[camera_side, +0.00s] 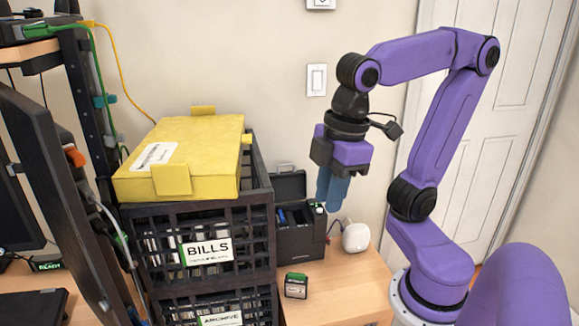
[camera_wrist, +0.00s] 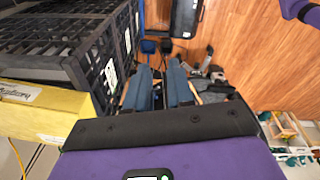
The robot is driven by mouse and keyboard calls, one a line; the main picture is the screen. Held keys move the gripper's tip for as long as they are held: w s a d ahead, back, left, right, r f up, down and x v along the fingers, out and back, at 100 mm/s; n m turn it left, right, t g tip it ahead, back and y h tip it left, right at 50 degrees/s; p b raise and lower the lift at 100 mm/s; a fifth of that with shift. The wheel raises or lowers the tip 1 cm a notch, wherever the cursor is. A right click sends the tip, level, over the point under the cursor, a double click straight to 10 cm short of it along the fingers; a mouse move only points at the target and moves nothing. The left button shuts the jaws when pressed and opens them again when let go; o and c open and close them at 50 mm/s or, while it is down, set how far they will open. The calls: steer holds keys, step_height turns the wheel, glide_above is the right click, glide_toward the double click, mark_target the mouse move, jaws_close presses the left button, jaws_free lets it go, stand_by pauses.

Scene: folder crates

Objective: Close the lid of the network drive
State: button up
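The network drive appears to be the black box (camera_side: 300,238) on the desk, just right of the crates. Its dark lid (camera_side: 288,185) stands raised at the back, and blue and green parts show inside. My gripper (camera_side: 331,204) hangs with its blue fingers pointing down, above and to the right of the box in the side view. In the wrist view the two fingers (camera_wrist: 159,75) stand apart with nothing clearly held between them. The wrist view shows little of the box, partly hidden behind the fingers.
Black crates (camera_side: 262,195) are stacked left of the box, with a yellow folder box (camera_side: 185,150) on top. A white rounded device (camera_side: 356,236) sits to the right, and a small black device (camera_side: 296,285) in front. A rack with cables (camera_side: 85,110) stands at left.

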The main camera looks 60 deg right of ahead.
steer(key=w+d+r+m+t+h, duration=0.1)
steer(key=w+d+t, duration=0.3)
steer(key=w+d, duration=0.65)
steer(key=w+d+r+m+t+h, duration=0.1)
steer(key=w+d+t, duration=0.4)
steer(key=w, duration=1)
steer(key=d+n+t, duration=0.3)
steer(key=d, duration=1.7)
steer(key=s+d+f+n+t+y, duration=0.1)
steer(key=s+d+f, duration=0.1)
steer(key=s+d, duration=0.6)
glide_toward(288, 165)
steer(key=x, duration=0.9)
steer(key=shift+w, duration=0.15)
